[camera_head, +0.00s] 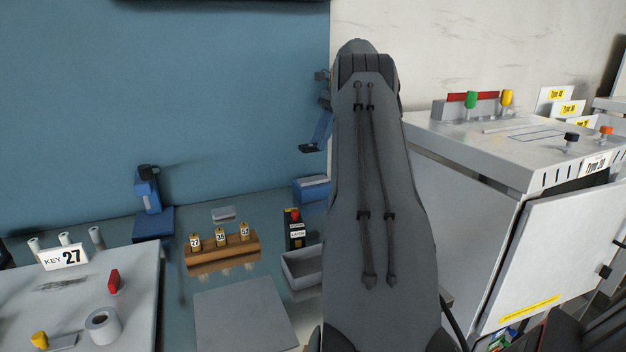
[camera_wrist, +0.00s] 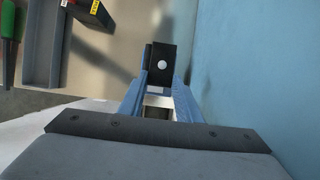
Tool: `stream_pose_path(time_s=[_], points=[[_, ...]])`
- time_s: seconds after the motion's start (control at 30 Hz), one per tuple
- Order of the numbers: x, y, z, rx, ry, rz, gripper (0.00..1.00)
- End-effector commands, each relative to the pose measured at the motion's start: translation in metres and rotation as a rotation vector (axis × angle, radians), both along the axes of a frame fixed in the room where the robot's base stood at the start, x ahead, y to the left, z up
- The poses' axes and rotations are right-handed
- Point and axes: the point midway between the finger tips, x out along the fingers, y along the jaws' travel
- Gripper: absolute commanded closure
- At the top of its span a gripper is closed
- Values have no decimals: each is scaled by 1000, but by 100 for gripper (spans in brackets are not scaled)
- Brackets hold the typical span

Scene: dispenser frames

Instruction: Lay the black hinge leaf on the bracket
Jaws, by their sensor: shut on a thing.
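My gripper (camera_wrist: 161,84) shows its two blue fingers in the wrist view, shut on a black block-like piece with a round white spot, which I take for the black hinge leaf (camera_wrist: 162,52). In the head view my gripper (camera_head: 319,143) is in front of the blue wall, partly hidden behind my arm. A dark flat piece (camera_head: 308,149) shows at its tip, above the bench. A blue upright stand with a black top (camera_head: 147,190) stands at the back of the bench, left of my gripper. I cannot tell whether it is the bracket.
A wooden block (camera_head: 225,253) with several numbered brass tags, a black latch box (camera_head: 295,230), a grey tray (camera_head: 300,268) and a blue box (camera_head: 312,189) stand on the bench. The blue wall (camera_wrist: 265,60) is close on the right in the wrist view. A white cabinet (camera_head: 465,220) stands right.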

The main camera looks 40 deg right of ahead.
Motion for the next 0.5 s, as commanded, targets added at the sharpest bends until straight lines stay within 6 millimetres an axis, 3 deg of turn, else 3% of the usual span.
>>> stream_pose_path(time_s=[0.13, 0.3, 0.5], points=[[-5, -5, -8, 1, 2, -1, 94], [-5, -5, -38, 2, 3, -1, 94], [-5, -5, -60, -1, 0, 0, 94]])
